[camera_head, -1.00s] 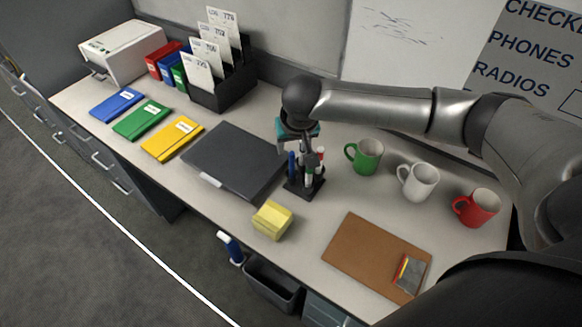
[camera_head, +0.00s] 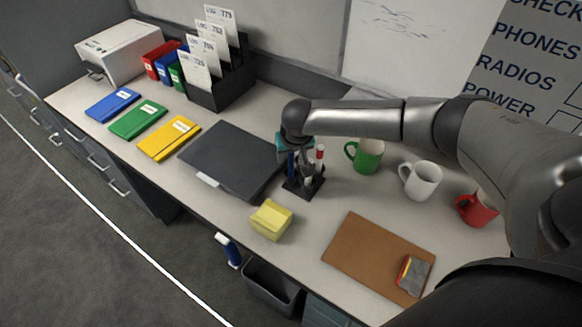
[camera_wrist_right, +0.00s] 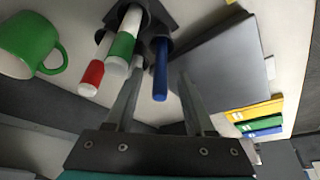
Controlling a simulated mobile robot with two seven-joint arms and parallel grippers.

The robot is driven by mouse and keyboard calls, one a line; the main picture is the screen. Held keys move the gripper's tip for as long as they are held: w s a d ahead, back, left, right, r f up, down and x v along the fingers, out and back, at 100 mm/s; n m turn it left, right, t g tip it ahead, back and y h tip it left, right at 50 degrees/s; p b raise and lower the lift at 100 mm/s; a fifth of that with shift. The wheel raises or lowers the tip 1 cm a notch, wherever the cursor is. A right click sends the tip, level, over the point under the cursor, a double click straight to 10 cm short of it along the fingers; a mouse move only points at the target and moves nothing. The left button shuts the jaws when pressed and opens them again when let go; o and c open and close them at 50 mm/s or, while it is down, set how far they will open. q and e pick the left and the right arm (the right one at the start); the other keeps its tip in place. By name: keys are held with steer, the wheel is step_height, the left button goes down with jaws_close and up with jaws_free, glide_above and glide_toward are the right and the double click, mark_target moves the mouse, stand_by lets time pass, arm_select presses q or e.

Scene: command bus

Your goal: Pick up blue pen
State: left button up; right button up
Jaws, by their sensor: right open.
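The blue pen (camera_head: 291,164) stands upright in a dark pen holder (camera_head: 304,188) on the desk, beside markers with red and green parts. In the right wrist view the blue pen (camera_wrist_right: 160,72) is in the gap between the fingers of my right gripper (camera_wrist_right: 158,80). A gap shows on both sides of it, and I see no contact. In the head view my right gripper (camera_head: 293,150) is just above the holder, its fingers partly hidden by the wrist. The gripper is open. My left gripper is out of view.
A red-capped marker (camera_head: 320,153) stands close to the blue pen. A green mug (camera_head: 366,156), a white mug (camera_head: 421,181) and a red mug (camera_head: 477,208) stand to the right. A dark closed laptop-like slab (camera_head: 228,158) lies left; a yellow block (camera_head: 271,219) is in front.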

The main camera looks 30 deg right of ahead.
jaws_close()
stand_by(0.4)
